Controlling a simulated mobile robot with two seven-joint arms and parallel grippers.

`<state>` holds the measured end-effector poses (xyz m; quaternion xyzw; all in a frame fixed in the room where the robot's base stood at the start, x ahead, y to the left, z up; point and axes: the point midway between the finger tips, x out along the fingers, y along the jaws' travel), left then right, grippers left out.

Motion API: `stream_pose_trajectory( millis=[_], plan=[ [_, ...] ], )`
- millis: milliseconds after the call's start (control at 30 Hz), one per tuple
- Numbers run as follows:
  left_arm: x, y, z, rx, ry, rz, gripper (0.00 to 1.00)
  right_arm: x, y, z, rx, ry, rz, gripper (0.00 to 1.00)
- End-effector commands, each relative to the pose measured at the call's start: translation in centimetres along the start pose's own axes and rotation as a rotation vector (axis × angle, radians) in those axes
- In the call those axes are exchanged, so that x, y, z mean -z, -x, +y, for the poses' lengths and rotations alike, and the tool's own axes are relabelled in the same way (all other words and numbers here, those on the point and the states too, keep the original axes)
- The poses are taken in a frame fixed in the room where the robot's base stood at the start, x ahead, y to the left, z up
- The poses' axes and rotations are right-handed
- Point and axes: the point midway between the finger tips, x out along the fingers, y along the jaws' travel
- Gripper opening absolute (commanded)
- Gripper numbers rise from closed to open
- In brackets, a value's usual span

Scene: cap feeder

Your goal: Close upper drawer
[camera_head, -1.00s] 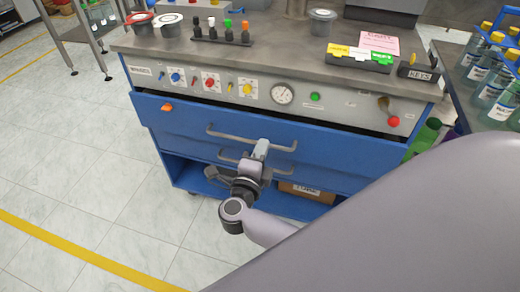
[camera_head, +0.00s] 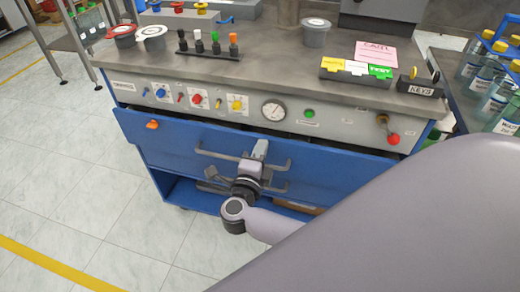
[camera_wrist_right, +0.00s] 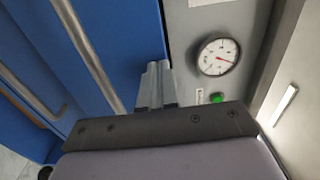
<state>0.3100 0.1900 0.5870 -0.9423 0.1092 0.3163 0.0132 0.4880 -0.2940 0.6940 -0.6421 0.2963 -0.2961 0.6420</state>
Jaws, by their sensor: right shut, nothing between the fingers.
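The upper drawer (camera_head: 174,141) has a blue front with an orange latch and a grey bar handle (camera_head: 215,155). It stands out a little from the workbench, with a dark gap above its top edge. My right gripper (camera_head: 260,148) is shut and empty in front of the drawer, overlapping the handle's middle. In the right wrist view its closed fingers (camera_wrist_right: 156,85) point at the upper part of the blue front (camera_wrist_right: 130,30), beside the handle bar (camera_wrist_right: 88,50). I cannot tell whether they touch the front. My left gripper is not in view.
A lower handle (camera_head: 275,187) sits below. The panel above carries knobs, a gauge (camera_head: 274,110) and a green button (camera_head: 309,113). The worktop (camera_head: 245,65) holds cups, several markers and card boxes. My arm covers the lower right.

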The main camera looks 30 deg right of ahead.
Motion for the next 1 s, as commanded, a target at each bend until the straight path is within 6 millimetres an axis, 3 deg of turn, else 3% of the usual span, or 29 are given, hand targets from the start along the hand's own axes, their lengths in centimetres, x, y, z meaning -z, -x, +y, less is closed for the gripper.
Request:
stream_pose_trajectory(
  millis=[300, 600, 1000],
  plan=[
    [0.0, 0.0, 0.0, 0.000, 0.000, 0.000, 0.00, 0.0, -0.2, 0.0, 0.000, 0.000, 0.000, 0.00],
    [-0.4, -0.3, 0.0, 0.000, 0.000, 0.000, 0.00, 0.0, -4.0, 0.1, 0.000, 0.000, 0.000, 0.00],
    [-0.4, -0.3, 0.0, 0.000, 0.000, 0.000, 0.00, 0.1, -4.9, -0.1, 0.003, 0.000, 0.001, 0.00]
  ],
)
